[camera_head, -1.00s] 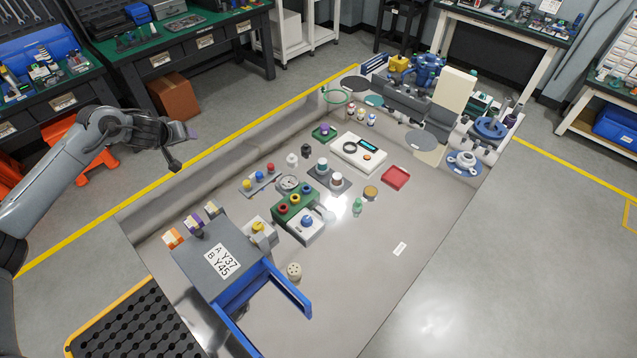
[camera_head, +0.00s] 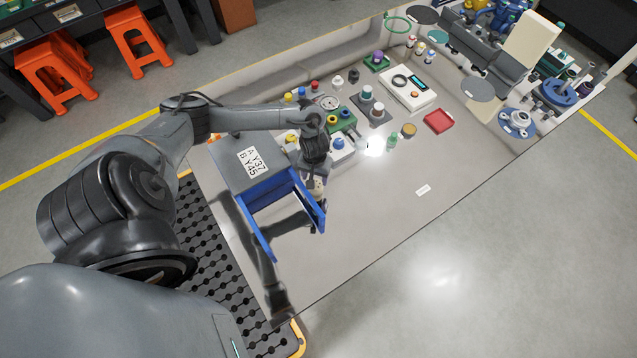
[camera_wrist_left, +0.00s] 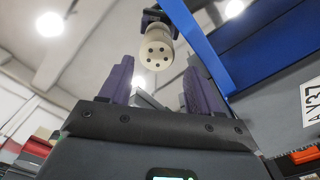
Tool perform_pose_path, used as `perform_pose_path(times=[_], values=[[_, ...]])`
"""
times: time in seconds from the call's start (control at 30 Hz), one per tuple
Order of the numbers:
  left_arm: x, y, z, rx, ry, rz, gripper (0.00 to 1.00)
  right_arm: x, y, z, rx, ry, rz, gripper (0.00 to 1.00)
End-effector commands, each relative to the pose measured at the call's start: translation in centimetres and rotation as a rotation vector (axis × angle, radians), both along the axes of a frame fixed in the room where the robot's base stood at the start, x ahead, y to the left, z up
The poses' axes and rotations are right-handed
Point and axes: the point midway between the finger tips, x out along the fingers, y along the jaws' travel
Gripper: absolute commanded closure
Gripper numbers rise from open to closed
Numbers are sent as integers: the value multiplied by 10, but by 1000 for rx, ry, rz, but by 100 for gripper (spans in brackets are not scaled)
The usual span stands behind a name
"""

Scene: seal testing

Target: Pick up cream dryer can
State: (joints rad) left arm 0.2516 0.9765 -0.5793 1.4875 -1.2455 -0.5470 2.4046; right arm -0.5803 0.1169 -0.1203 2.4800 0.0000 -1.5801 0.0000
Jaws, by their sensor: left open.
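The cream dryer can (camera_head: 317,187) is a short cream cylinder on the shiny grey table, beside the blue frame of the grey box. In the left wrist view the can (camera_wrist_left: 155,48) shows a round face with several dark holes, just beyond and between the fingertips. My left gripper (camera_head: 315,178) points down at the can from above and partly hides it in the head view. Its purple fingers (camera_wrist_left: 156,80) are spread apart with nothing between them. My right gripper is not in view.
The grey box (camera_head: 238,157) with its blue frame (camera_head: 264,240) stands close left of the can. A green block (camera_head: 342,122) and a blue-knobbed white unit (camera_head: 341,152) lie behind it. A red tray (camera_head: 438,121) is farther right. The table's front right is mostly clear.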

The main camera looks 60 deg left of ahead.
Motion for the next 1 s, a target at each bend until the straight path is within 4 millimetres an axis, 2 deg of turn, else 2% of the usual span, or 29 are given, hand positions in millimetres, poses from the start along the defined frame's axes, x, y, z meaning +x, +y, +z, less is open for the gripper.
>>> perform_pose_path(times=[0.27, 0.6, 0.93, 0.97, 1.0], values=[[1, -1, -17, 0, -1, 0, 37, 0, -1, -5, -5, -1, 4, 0], [0, -5, -57, 1, -1, 0, 37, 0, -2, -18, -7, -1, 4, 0], [0, -5, -61, 2, -2, -1, 37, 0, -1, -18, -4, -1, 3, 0], [0, -5, -61, 2, -2, -1, 39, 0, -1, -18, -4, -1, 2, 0], [0, -5, -61, 2, -2, -1, 45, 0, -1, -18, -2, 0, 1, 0]])
